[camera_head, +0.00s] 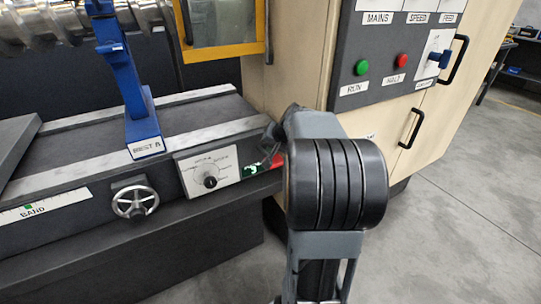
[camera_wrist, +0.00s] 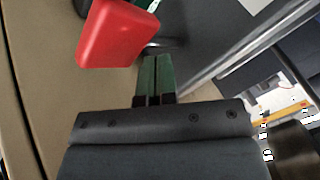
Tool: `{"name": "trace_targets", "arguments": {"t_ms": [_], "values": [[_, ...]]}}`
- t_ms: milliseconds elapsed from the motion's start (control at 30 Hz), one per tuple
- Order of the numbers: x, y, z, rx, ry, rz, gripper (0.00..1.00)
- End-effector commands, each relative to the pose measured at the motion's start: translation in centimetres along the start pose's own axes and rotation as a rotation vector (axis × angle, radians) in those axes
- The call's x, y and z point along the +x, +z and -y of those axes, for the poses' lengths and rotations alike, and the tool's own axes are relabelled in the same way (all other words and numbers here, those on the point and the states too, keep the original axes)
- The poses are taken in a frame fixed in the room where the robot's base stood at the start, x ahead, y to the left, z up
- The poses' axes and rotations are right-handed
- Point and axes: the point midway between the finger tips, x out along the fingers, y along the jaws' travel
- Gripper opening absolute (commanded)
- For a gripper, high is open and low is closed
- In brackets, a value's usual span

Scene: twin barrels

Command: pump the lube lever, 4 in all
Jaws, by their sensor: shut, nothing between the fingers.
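A red block-shaped grip (camera_wrist: 118,35), which looks like the lube lever's handle, is at the upper left of the wrist view. In the head view a small red part (camera_head: 278,160) shows beside my arm at the right end of the machine bed. My gripper (camera_wrist: 156,62) has its two green fingers together and empty. The fingertips are just right of and below the red grip in the wrist view; I cannot tell if they touch it. In the head view my arm hides most of the gripper and the lever's mount.
A selector dial plate (camera_head: 208,175) and a handwheel (camera_head: 134,199) are on the bed's front. The blue rest (camera_head: 125,85) stands on the bed. A cream cabinet (camera_head: 440,110) with a control panel (camera_head: 395,60) is behind my arm. The floor at right is clear.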

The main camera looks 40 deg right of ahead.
Motion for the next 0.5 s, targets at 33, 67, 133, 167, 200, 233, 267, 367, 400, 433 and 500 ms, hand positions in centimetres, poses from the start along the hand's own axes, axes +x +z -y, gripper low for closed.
{"name": "trace_targets", "arguments": {"t_ms": [33, 67, 133, 167, 200, 233, 267, 367, 400, 433, 500], "values": [[0.10, 0.08, -0.08, 0.000, 0.000, 0.001, 0.00], [0.13, 0.10, -0.10, 0.000, 0.000, 0.001, 0.00], [0.19, 0.14, -0.14, 0.000, 0.000, 0.001, 0.00], [0.22, 0.16, -0.16, 0.000, 0.000, 0.001, 0.00], [0.25, 0.19, -0.19, 0.000, 0.000, 0.001, 0.00], [0.28, 0.21, -0.21, 0.000, 0.000, 0.001, 0.00], [0.30, 0.22, -0.22, 0.000, 0.000, 0.001, 0.00], [0.38, 0.28, -0.29, 0.000, 0.000, 0.001, 0.00], [0.42, 0.31, -0.31, 0.000, 0.000, 0.001, 0.00], [0.44, 0.33, -0.33, 0.000, 0.000, 0.001, 0.00], [0.51, 0.37, -0.37, 0.000, 0.000, 0.001, 0.00]]}}
